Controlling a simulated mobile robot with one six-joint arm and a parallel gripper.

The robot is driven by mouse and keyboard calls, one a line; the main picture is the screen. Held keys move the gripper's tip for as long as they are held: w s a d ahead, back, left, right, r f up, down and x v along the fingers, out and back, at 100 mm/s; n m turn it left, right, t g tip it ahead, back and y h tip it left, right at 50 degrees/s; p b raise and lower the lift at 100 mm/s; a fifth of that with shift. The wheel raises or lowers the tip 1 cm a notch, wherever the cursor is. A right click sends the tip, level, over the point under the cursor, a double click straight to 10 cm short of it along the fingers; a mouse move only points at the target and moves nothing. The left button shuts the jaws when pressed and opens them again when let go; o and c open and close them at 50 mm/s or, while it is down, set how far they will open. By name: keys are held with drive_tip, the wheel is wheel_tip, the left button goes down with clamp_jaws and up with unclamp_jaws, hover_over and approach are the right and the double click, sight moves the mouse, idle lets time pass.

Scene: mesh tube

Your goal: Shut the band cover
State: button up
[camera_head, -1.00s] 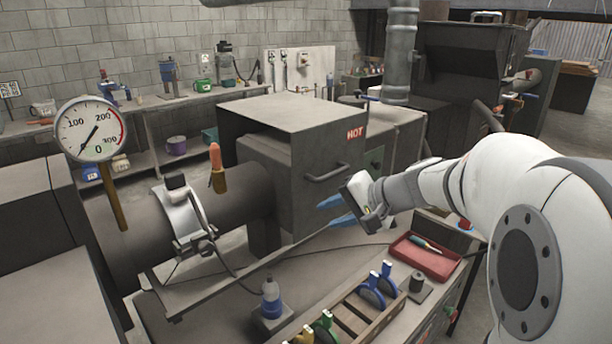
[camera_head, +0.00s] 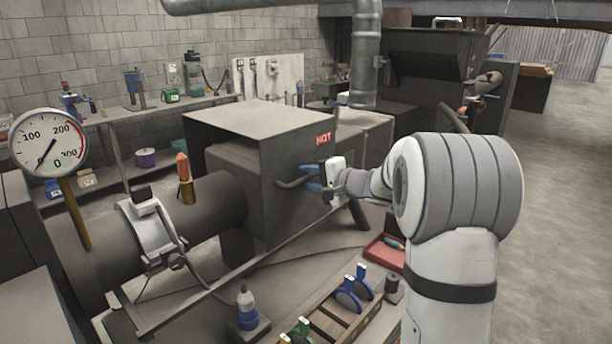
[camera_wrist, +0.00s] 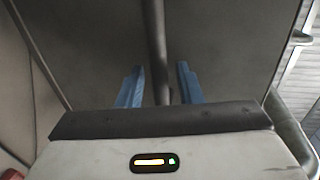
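The band cover appears to be the dark grey box (camera_head: 262,125) over the thick tube (camera_head: 215,200), with a red HOT label (camera_head: 323,139) and a bar handle (camera_head: 284,183) on its near face. My gripper (camera_head: 308,178) has blue fingers and is at the right part of this handle. In the wrist view the handle bar (camera_wrist: 155,40) runs between the two fingers (camera_wrist: 160,75), with a small gap showing on each side. The gripper looks open around the bar. A silver clamp band (camera_head: 150,225) sits uncovered on the tube, left of the box.
A round dial gauge (camera_head: 48,142) and an orange-tipped wooden-handled tool (camera_head: 184,178) stand by the tube. A rail (camera_head: 235,285) runs along the tube's front.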

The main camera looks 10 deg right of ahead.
drive_tip(key=shift+w+a, duration=0.15)
drive_tip(key=shift+w, duration=0.05)
clamp_jaws()
idle(0.4)
